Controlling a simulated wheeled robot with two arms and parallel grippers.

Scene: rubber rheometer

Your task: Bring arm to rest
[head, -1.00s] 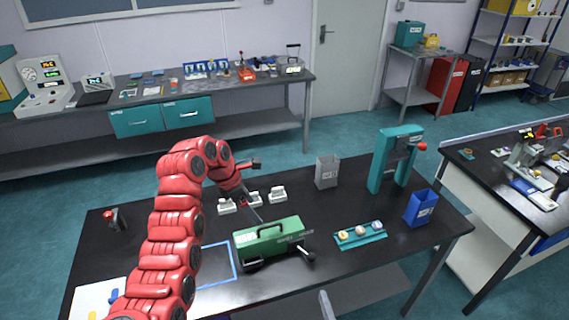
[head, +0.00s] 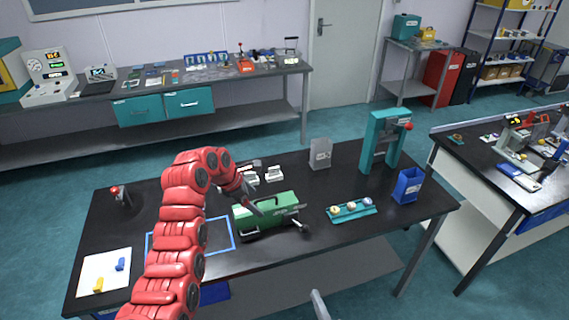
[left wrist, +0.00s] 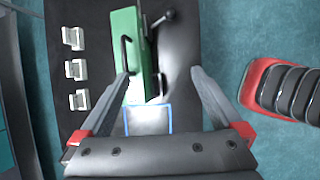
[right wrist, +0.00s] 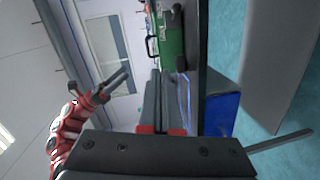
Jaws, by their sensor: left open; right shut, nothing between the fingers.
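My left gripper (head: 257,187) is open at the end of the red arm, over the black table near the green machine (head: 266,215). In the left wrist view its two fingers (left wrist: 161,74) are spread apart, with the green machine (left wrist: 135,60) below and between them; I see nothing held. My right gripper (right wrist: 161,75) is shut and empty in the right wrist view, its fingers side by side. It points past the table's edge, with the green machine (right wrist: 170,35) ahead. A grey tip low in the head view may be part of it.
The black table (head: 330,235) carries white blocks (head: 273,174), a grey bin (head: 320,153), a teal press (head: 378,142), a blue bin (head: 408,186), a teal tray (head: 350,210) and a white mat (head: 108,262). A blue box (right wrist: 221,112) is near the right gripper.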

